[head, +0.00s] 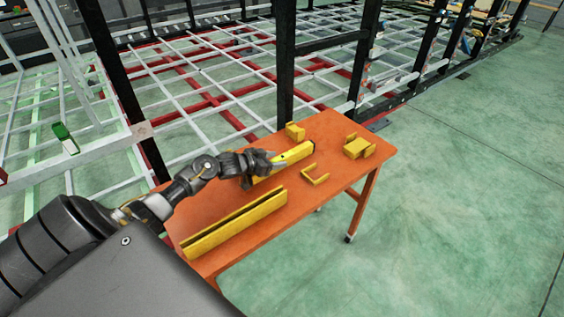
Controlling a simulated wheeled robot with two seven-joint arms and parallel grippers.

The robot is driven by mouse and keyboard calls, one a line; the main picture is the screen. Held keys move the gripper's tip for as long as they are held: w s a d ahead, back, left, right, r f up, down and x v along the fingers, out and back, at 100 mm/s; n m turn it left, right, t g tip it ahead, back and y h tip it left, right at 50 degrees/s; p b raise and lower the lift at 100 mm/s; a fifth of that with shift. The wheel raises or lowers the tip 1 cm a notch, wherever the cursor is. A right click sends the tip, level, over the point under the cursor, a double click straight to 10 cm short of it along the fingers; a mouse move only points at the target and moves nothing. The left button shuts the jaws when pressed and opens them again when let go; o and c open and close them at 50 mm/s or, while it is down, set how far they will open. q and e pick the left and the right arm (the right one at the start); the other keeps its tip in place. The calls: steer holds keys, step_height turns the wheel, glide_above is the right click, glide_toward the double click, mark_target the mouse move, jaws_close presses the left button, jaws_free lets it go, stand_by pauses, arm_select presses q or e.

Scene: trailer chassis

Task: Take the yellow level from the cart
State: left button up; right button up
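The orange cart (335,205) stands in the middle of the head view. A yellow bar with a dark end and a small dark spot, which looks like the yellow level (296,154), lies on its back half. My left gripper (272,162) reaches in from the left and is at the near left end of this level, covering part of it. I cannot tell whether the fingers touch it or are closed on it. A longer yellow bar with a dark groove (235,222) lies along the cart's front left side. My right gripper is not in view.
A small yellow block (295,131), a yellow U-shaped bracket (315,175) and a chunky yellow part (358,147) lie on the cart. A dark upright post (285,65) of the frame rises behind the cart. The green floor to the right is clear.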

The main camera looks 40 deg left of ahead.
arm_select(q)
jaws_close()
